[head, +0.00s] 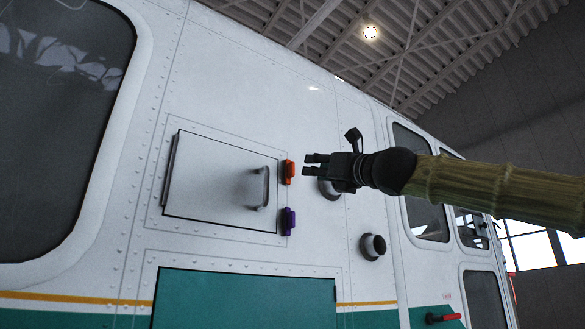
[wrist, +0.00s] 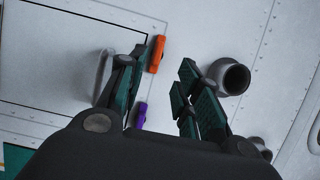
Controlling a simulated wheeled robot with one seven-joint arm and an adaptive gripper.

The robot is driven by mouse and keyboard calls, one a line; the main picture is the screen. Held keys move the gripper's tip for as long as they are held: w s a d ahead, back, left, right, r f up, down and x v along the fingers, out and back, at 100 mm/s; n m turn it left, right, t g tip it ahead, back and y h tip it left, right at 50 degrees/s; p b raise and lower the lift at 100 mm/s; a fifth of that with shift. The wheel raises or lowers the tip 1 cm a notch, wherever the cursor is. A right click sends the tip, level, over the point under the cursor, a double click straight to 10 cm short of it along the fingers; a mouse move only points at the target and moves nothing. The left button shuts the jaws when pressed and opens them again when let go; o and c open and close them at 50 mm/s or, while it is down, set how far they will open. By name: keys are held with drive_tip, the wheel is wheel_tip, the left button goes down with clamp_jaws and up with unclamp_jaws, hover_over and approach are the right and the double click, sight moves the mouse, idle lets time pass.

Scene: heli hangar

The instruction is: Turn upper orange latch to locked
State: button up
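The orange latch (head: 288,172) sits at the upper right edge of a closed grey panel door (head: 215,185) on the white helicopter side. It also shows in the wrist view (wrist: 157,53), just beyond my fingertips. My gripper (head: 308,165) is to the right of the latch in the head view, fingers pointing left. In the wrist view its two fingers (wrist: 157,80) are apart with nothing between them. I see no contact with the latch. A purple latch (head: 288,221) sits below the orange one.
The door has a handle (head: 265,187) left of the latches. A round fitting (wrist: 229,76) sticks out near my right finger in the wrist view. Another round fitting (head: 373,247) lies lower right. A teal panel (head: 245,298) is below.

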sight(294, 167)
drive_tip(key=p+x, duration=0.4)
drive_tip(key=x, duration=0.6)
drive_tip(key=shift+w+a+r, duration=0.1)
drive_tip(key=shift+w+a, duration=0.15)
clamp_jaws()
